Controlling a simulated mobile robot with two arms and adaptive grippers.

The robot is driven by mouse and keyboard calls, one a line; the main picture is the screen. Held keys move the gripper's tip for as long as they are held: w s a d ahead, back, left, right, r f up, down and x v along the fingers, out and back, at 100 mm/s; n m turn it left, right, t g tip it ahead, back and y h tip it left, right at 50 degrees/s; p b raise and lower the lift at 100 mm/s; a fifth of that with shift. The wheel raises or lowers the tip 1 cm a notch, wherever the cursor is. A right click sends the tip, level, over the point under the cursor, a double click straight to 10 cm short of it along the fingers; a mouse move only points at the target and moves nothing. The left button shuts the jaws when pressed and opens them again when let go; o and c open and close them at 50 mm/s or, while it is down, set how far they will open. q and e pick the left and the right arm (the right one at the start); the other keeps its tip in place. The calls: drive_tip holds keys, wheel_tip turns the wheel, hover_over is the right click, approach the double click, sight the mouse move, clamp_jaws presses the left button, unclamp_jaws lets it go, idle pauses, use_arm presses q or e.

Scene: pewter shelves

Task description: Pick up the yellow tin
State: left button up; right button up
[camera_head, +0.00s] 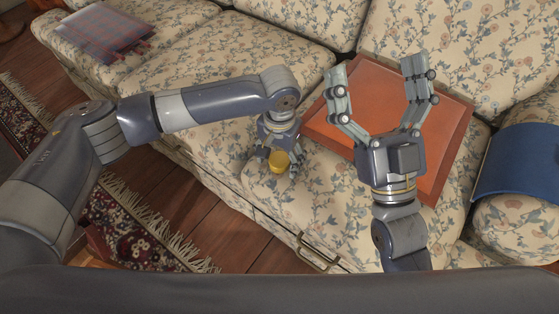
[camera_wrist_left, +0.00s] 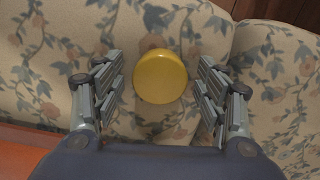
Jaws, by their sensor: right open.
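The yellow tin (camera_head: 278,162) stands on the floral sofa seat, below my left gripper (camera_head: 281,153) in the head view. In the left wrist view the tin's round yellow top (camera_wrist_left: 160,76) lies between the two fingers of my left gripper (camera_wrist_left: 156,80). Those fingers are spread, with a gap visible on each side of the tin. My right gripper (camera_head: 381,92) is open and empty, fingers pointing up the picture, over an orange-brown board.
The orange-brown board (camera_head: 450,140) lies on the floral sofa (camera_head: 320,220) right of the tin. A blue cloth (camera_head: 520,163) covers the right armrest. A plaid cloth (camera_head: 105,32) lies at upper left. A metal handle (camera_head: 318,256) and patterned rug (camera_head: 130,232) are in front.

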use_arm(q)
drive_tip(key=c, duration=0.8)
drive_tip(key=shift+r, duration=0.1)
drive_tip(key=shift+c, duration=0.2)
